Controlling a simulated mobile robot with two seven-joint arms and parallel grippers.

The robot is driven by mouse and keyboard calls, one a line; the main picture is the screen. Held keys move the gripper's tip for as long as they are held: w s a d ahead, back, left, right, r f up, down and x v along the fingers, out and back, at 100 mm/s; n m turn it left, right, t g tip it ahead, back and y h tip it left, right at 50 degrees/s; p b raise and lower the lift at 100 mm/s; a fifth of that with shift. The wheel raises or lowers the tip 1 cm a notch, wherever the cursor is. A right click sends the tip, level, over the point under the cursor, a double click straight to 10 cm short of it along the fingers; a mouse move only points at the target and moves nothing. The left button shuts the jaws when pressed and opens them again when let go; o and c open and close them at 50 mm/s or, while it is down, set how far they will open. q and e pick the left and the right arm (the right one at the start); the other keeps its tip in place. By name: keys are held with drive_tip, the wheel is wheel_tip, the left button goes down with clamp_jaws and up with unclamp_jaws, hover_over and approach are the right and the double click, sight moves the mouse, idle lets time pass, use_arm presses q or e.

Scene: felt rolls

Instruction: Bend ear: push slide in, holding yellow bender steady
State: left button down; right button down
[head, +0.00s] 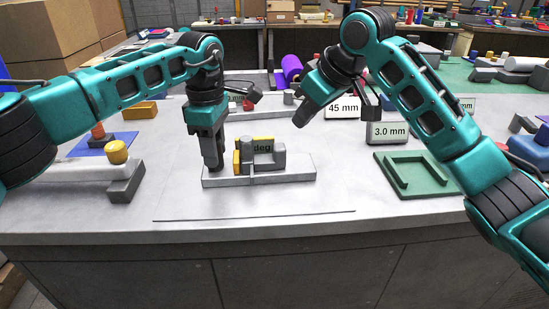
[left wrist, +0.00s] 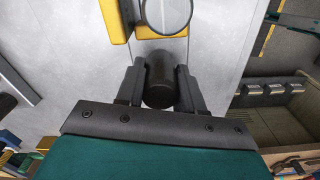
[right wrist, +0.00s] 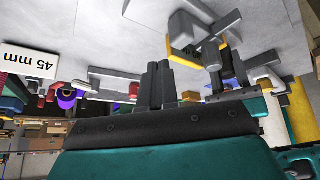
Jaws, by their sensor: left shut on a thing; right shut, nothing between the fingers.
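The yellow bender (head: 237,160) stands on a long grey base (head: 290,175) near the table's front. A grey block (head: 278,155) and a label reading "deg" are beside its yellow parts. My left gripper (head: 214,168) points down at the bender's left end. In the left wrist view, it is shut on a dark round knob (left wrist: 159,82), with yellow parts (left wrist: 160,31) just beyond. I cannot tell which part is the slide. My right gripper (head: 301,121) is shut and empty, up in the air behind and right of the bender; its fingers (right wrist: 160,83) are together in the right wrist view.
A green tray (head: 440,184) lies to the right, below a "3.0 mm" sign (head: 388,133). A "45 mm" sign (head: 342,108) stands behind. The table front between bender and tray is clear.

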sight(284, 143)
use_arm(q)
drive_tip(key=shift+a+f, duration=0.15)
drive_tip(key=shift+a, duration=0.05)
use_arm(e)
wheel_tip(284, 143, down, 8)
drive_tip(key=shift+f, duration=0.15)
drive_tip(key=shift+a, duration=0.1)
idle(1.9)
use_arm(q)
drive_tip(key=shift+d, duration=0.15)
use_arm(e)
drive_tip(key=shift+a, duration=0.95)
use_arm(q)
drive_tip(key=shift+d, duration=0.1)
use_arm(e)
drive_tip(key=shift+s+a+r, duration=0.1)
drive_tip(key=shift+r, duration=0.1)
use_arm(q)
drive_tip(key=shift+d, duration=0.1)
use_arm(e)
drive_tip(key=shift+r, duration=0.75)
use_arm(q)
drive_tip(key=shift+s, duration=0.1)
use_arm(e)
drive_tip(key=shift+r, duration=1.2)
drive_tip(key=r, duration=0.1)
drive_tip(key=d+r, duration=0.1)
drive_tip(key=r, duration=0.1)
drive_tip(key=shift+d, duration=0.3)
